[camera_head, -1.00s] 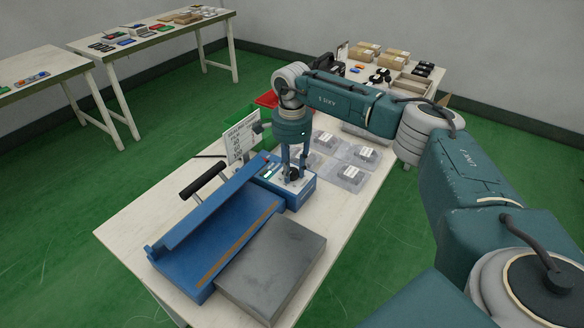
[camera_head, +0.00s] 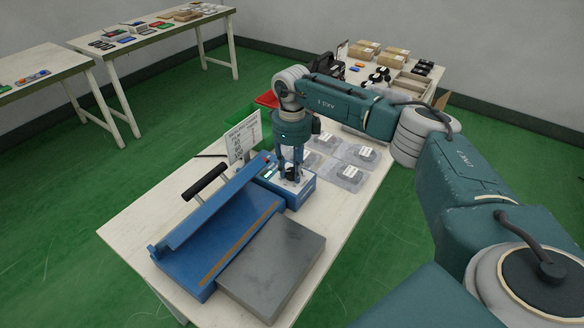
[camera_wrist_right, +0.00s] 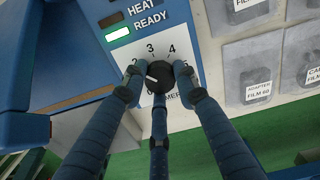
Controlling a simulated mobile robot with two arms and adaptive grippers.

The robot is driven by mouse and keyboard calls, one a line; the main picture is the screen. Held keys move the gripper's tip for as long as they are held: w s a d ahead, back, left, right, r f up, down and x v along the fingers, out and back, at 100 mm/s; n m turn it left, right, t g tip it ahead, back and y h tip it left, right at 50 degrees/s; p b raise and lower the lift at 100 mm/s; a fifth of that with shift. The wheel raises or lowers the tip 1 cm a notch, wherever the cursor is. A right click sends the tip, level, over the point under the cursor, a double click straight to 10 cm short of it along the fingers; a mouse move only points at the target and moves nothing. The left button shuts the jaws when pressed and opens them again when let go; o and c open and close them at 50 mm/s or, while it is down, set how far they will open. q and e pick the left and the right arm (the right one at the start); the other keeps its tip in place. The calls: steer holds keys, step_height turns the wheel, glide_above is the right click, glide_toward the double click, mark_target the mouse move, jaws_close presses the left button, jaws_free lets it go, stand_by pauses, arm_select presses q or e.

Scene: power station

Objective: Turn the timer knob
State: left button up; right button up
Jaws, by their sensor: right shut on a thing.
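The black round timer knob (camera_wrist_right: 160,76) is on the white panel of the blue sealer, inside a ring of numbers, with part of the word "TIMER" below it. Its white pointer line is on its left side, below the 2. My right gripper (camera_wrist_right: 158,88) points down over the panel with its three fingers shut around the knob. In the head view the right gripper (camera_head: 291,174) covers most of the knob. The blue sealer (camera_head: 215,228) stands on the white table (camera_head: 130,232). A green light (camera_wrist_right: 118,34) beside "READY" is lit. My left gripper is out of view.
The sealer's black-handled lever (camera_head: 204,182) and a standing sign (camera_head: 243,138) are left of the gripper. Bagged parts (camera_head: 345,176) lie to its right. A grey plate (camera_head: 270,268) is in front. Other tables stand behind.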

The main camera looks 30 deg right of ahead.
steer(key=m, duration=0.4)
steer(key=shift+w+r+p, duration=0.1)
steer(key=shift+r+p, duration=0.1)
steer(key=shift+p, duration=0.2)
steer(key=m+p, duration=0.1)
steer(key=m, duration=0.2)
steer(key=shift+m, duration=0.3)
steer(key=m+p, duration=0.1)
steer(key=m, duration=0.5)
steer(key=shift+p, duration=0.4)
steer(key=m+p, duration=0.2)
steer(key=m, duration=0.4)
steer(key=shift+r+m, duration=0.1)
steer(key=shift+m, duration=0.2)
steer(key=m+p, duration=0.2)
steer(key=m, duration=0.1)
steer(key=shift+m+p, duration=0.6)
steer(key=shift+m, duration=1)
